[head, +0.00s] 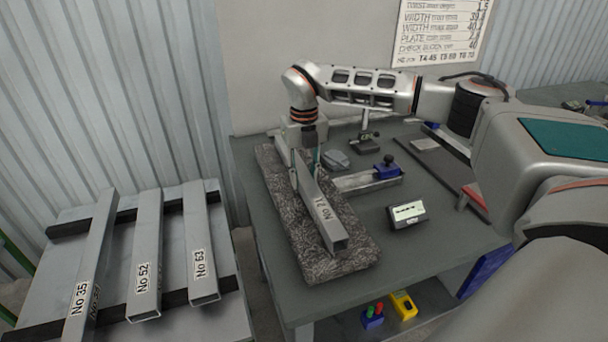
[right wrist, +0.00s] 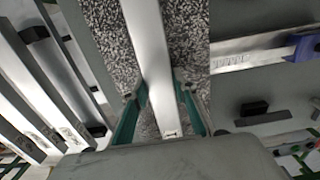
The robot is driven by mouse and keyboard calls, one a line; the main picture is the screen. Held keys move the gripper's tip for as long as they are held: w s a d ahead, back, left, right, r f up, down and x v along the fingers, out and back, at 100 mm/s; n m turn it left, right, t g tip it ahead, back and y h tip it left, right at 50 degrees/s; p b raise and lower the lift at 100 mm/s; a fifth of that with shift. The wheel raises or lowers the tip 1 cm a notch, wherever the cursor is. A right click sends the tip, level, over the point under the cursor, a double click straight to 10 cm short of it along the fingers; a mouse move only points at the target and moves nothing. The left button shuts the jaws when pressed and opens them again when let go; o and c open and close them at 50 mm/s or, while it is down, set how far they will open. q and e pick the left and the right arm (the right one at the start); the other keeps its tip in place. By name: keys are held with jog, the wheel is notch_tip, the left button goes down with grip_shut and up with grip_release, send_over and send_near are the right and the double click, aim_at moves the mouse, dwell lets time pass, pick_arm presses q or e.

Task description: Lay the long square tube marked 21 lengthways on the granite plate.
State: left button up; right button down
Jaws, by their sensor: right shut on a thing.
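The long grey square tube (head: 318,200) is lengthways over the speckled granite plate (head: 350,265) in the head view. Its label looks like No 21 but is small and upside down. My right gripper (head: 308,160) comes down from above and is shut across the tube near its far part. In the right wrist view, the green-sided fingers (right wrist: 162,108) stand on both sides of the tube (right wrist: 148,45), with granite (right wrist: 100,25) showing either side. I cannot tell whether the tube touches the plate or hangs slightly above it. My left gripper is out of view.
Left of the table, tubes No 35 (head: 90,255), No 52 (head: 148,260) and No 53 (head: 197,240) lie on a rack with dark bars (head: 65,228). Right of the plate are a caliper (head: 360,181), a small display box (head: 407,214) and a gauge stand (head: 364,143).

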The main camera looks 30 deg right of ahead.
jog(key=c, duration=1.5)
grip_release()
notch_tip(320, 180, up, 12)
jog(key=shift+r, duration=0.1)
